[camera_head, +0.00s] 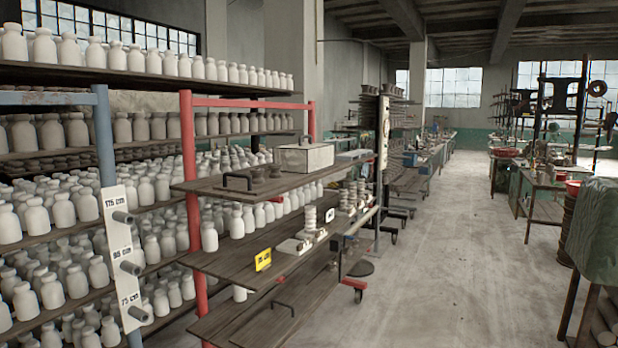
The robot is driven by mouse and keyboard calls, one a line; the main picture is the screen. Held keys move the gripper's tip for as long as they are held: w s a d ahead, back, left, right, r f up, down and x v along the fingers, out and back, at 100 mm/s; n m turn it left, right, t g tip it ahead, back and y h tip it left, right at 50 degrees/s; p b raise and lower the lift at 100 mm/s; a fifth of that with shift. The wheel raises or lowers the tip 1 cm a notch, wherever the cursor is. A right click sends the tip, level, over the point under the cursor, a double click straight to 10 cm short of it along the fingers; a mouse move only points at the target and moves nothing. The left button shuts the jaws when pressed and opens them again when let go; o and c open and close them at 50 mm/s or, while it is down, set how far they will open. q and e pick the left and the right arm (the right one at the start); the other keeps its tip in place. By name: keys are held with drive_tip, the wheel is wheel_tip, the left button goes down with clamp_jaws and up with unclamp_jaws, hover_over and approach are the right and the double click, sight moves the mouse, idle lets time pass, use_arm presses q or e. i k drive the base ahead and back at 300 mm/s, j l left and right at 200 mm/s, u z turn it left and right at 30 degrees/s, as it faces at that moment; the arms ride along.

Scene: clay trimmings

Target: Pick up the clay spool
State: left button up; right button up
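I cannot tell for certain which thing is the clay spool. A pale ribbed upright piece (310,218) stands on the middle board of the red-framed rack, beside low pale blocks (293,246). All are too small to make out in detail. Neither of my grippers shows in the view.
The red-framed rack (188,200) has wheels and several dark boards. A pale lidded box (304,157) and a yellow tag (263,260) are on it. Shelves of white bottles fill the left. A green-covered object (595,230) stands at right. The aisle floor (450,250) is clear.

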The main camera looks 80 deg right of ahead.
sight(257, 173)
drive_tip(key=z, duration=2.2)
drive_tip(key=i+l+u, duration=0.25)
